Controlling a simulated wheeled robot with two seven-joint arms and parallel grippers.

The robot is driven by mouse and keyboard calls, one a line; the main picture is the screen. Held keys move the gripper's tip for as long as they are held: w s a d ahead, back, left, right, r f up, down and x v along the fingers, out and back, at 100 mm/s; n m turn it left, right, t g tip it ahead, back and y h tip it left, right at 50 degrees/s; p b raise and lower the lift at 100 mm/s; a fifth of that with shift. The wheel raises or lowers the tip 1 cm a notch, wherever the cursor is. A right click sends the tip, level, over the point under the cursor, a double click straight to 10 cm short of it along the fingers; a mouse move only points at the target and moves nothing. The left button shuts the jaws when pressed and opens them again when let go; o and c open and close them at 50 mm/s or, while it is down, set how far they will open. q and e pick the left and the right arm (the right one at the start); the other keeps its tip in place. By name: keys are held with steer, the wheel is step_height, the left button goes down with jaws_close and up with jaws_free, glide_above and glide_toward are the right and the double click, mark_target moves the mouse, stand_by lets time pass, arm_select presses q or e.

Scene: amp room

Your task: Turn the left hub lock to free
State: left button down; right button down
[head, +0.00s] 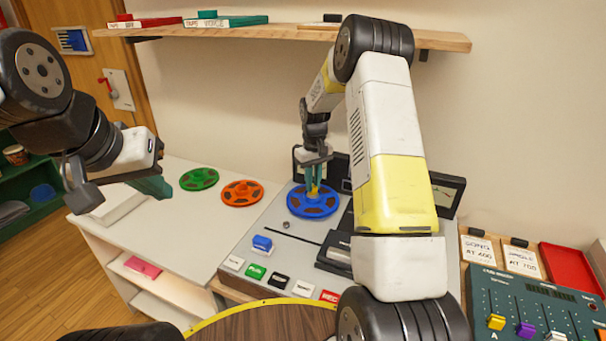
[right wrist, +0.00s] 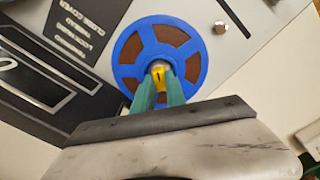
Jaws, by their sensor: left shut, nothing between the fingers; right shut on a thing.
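The left hub lock is a small yellow knob (right wrist: 159,72) at the centre of a blue reel (head: 300,207), which lies flat on the tape machine (head: 262,222). The blue reel also fills the upper middle of the right wrist view (right wrist: 128,50). My right gripper (head: 313,187) points down over the reel's hub, its green fingers shut on the yellow knob. In the right wrist view the fingertips (right wrist: 160,80) sit on both sides of it, and a dark mark shows on its top. My left gripper (head: 155,187) is shut and empty, at the left above the white counter.
A green reel (head: 199,179) and an orange reel (head: 242,193) lie on the white counter (head: 165,228). A wooden shelf (head: 270,36) with tape boxes runs above. A mixer (head: 530,308) and a red tray (head: 566,272) are at the right. Several coloured keys line the machine's front.

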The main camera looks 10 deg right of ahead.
steer(key=shift+n, duration=1.8)
steer(key=c, duration=1.4)
jaws_free()
steer(key=shift+o, duration=0.2)
steer(key=shift+r, duration=0.1)
step_height(320, 180, up, 8)
steer(key=shift+f, duration=0.15)
